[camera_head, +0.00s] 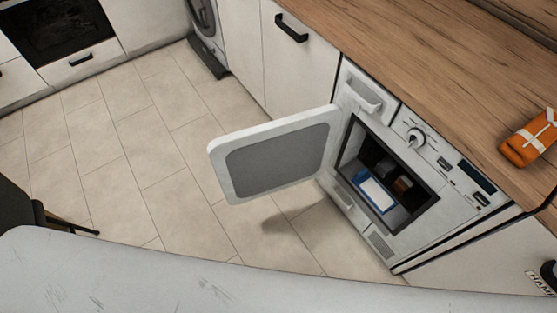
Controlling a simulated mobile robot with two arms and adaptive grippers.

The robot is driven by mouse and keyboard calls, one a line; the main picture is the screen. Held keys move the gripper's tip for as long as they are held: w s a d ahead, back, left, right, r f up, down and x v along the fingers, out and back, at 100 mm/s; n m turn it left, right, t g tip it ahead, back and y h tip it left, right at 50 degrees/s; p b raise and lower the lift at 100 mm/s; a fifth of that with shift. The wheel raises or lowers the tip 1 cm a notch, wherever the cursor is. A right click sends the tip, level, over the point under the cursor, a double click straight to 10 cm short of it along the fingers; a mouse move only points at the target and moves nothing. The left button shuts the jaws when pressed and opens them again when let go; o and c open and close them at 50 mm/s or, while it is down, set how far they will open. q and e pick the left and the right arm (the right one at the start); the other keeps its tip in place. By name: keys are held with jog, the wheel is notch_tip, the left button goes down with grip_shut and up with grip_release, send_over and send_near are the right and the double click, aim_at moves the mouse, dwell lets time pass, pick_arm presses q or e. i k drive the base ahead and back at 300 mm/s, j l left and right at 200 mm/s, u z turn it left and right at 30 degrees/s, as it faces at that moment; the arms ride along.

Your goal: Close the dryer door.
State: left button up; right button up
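The dryer (352,205) is a white front-loading machine under the wooden counter, right of centre. Its door (275,155) is a white rounded panel with a grey middle. The door stands wide open, hinged at the left side of the opening and swung out to the left over the floor. Neither of my grippers shows in the head view.
An orange item (530,138) lies on the wooden counter (440,60) at the right. White cabinets (300,70) line the wall left of the dryer. The tiled floor (120,150) in front is mostly clear. A dark chair or stool (30,215) stands at the left edge.

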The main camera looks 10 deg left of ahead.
aim_at(249, 165)
jog(key=k+z, duration=0.15)
jog(key=z, duration=0.2)
jog(key=k+z, duration=0.15)
jog(key=z, duration=0.25)
jog(key=k+l+z, duration=0.15)
jog(key=z, duration=0.2)
jog(key=j+z, duration=1.15)
jog(key=k+j+z, duration=0.15)
jog(key=j+z, duration=0.2)
jog(key=k+j, duration=0.15)
jog(key=j, duration=0.2)
jog(key=k+j, duration=0.15)
jog(key=j, duration=0.25)
jog(key=k+j, duration=0.2)
jog(key=j, duration=0.15)
jog(key=k+j, duration=0.15)
jog(key=j, duration=0.2)
jog(key=k+j, duration=0.15)
jog(key=j, duration=0.25)
jog(key=k+j, duration=0.15)
jog(key=j, duration=0.2)
jog(key=k+j, duration=0.15)
jog(key=j, duration=0.2)
